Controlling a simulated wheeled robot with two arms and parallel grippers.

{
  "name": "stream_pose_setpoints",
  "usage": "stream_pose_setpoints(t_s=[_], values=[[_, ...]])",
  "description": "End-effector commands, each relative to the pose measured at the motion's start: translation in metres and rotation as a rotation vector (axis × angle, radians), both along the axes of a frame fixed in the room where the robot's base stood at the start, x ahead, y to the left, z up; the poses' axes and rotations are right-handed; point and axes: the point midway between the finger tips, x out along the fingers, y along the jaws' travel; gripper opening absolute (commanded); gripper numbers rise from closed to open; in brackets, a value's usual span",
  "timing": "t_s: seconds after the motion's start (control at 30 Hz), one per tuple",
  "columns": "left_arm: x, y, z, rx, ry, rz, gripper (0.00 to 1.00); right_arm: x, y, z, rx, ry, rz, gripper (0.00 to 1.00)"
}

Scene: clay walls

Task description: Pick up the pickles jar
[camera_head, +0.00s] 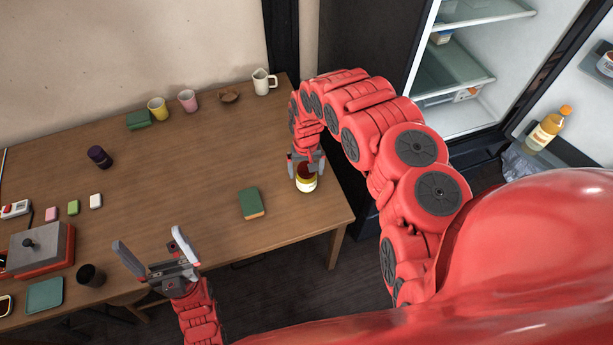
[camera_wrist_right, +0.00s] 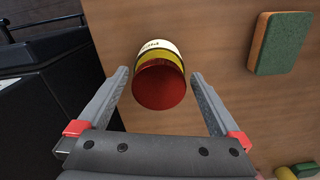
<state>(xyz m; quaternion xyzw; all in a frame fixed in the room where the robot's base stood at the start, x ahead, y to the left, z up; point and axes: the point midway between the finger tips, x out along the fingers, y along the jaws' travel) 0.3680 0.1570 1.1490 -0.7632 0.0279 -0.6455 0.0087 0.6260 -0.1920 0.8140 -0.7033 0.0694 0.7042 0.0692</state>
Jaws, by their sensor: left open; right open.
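The pickles jar (camera_head: 306,183) stands near the right end of the wooden table, with a dark red lid and a pale and yellow label. In the right wrist view the jar (camera_wrist_right: 159,77) lies between the fingers, lid toward the camera, with a gap on both sides. My right gripper (camera_head: 306,164) is open around the jar at its lid; the right wrist view also shows its fingers (camera_wrist_right: 160,85). My left gripper (camera_head: 150,246) is open and empty over the table's front edge, far left of the jar.
A green sponge-like block (camera_head: 251,203) lies just left of the jar; it also shows in the right wrist view (camera_wrist_right: 282,43). A white pitcher (camera_head: 264,82) and cups (camera_head: 188,101) stand at the back. An open fridge (camera_head: 470,75) is to the right. The table's middle is clear.

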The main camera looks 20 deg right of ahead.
Motion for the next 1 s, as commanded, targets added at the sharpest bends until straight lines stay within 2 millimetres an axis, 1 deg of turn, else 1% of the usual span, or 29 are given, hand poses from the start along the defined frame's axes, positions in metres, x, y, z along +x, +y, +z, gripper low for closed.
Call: stream_pose_setpoints(t_s=[0.17, 0.4, 0.6, 0.77, 0.97, 1.0], values=[[0.0, 0.0, 0.007, 0.0, 0.0, 0.0, 1.0, 0.0, 0.0, -0.008, 0.003, -0.002, 0.0, 1.0], [0.0, 0.0, 0.021, 0.0, 0.0, 0.0, 1.0, -0.002, -0.001, -0.032, 0.003, 0.003, -0.001, 1.0], [0.0, 0.0, 0.022, 0.0, 0.0, 0.0, 1.0, 0.0, 0.0, -0.048, 0.004, -0.003, -0.001, 1.0], [0.0, 0.0, 0.023, 0.0, 0.0, 0.0, 1.0, -0.001, -0.002, -0.052, 0.0, 0.0, -0.001, 1.0], [0.0, 0.0, 0.022, 0.0, 0.0, 0.0, 1.0, 0.0, -0.002, -0.052, 0.0, 0.0, 0.0, 1.0], [0.0, 0.0, 0.022, 0.0, 0.0, 0.0, 1.0, 0.0, -0.002, -0.052, 0.0, -0.001, 0.0, 0.98]])
